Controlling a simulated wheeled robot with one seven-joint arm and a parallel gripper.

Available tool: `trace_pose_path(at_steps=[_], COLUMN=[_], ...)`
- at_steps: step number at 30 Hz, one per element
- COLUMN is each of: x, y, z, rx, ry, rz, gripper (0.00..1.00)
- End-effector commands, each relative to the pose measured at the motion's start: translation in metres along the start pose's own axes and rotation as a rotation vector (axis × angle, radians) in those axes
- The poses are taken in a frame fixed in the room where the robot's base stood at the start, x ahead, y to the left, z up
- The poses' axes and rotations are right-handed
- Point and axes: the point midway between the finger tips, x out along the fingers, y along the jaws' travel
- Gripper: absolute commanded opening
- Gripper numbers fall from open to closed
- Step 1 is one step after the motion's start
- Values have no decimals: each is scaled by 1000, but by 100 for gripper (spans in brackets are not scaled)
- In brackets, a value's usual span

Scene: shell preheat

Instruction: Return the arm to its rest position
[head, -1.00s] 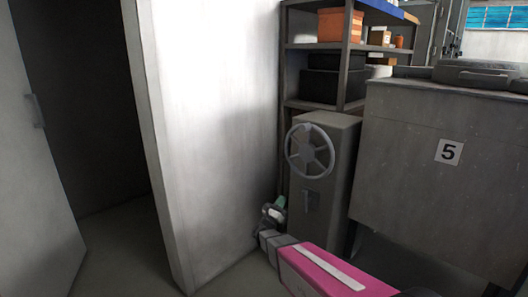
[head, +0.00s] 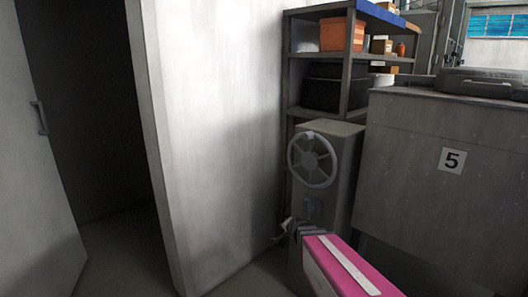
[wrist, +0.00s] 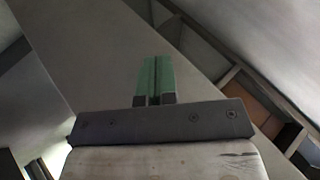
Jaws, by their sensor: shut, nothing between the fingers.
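My gripper (wrist: 154,80) shows in the wrist view with its two green fingers side by side, touching, with nothing between them. In the head view, my pink arm link (head: 345,265) reaches in from the bottom right, and the small grey end of my arm (head: 287,229) sits low in front of the grey cabinet with the handwheel (head: 313,160). The green fingers cannot be made out in the head view. My gripper holds nothing.
A white wall panel (head: 215,130) stands left of my arm, with a dark open doorway (head: 85,110) and a door (head: 35,170) beyond. A grey unit marked 5 (head: 450,190) stands to the right. A shelf (head: 330,115) with boxes is behind the cabinet. Some floor is clear at lower left.

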Motion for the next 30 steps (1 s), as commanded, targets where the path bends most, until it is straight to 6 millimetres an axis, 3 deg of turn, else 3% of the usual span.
trace_pose_path(at_steps=[9,15,16,20,21,26,30], x=[-84,-125,-128,-134,-132,-123,-114], y=[91,122,124,130,131,137,137], z=[26,33,33,33,32,22,6], rx=[-538,-712,-724,-782,-814,-1055,-1375], ry=[-411,-612,-630,-668,-670,-674,-688], rz=[355,454,462,486,498,584,702], gripper=[0,0,3,46,49,49,49])
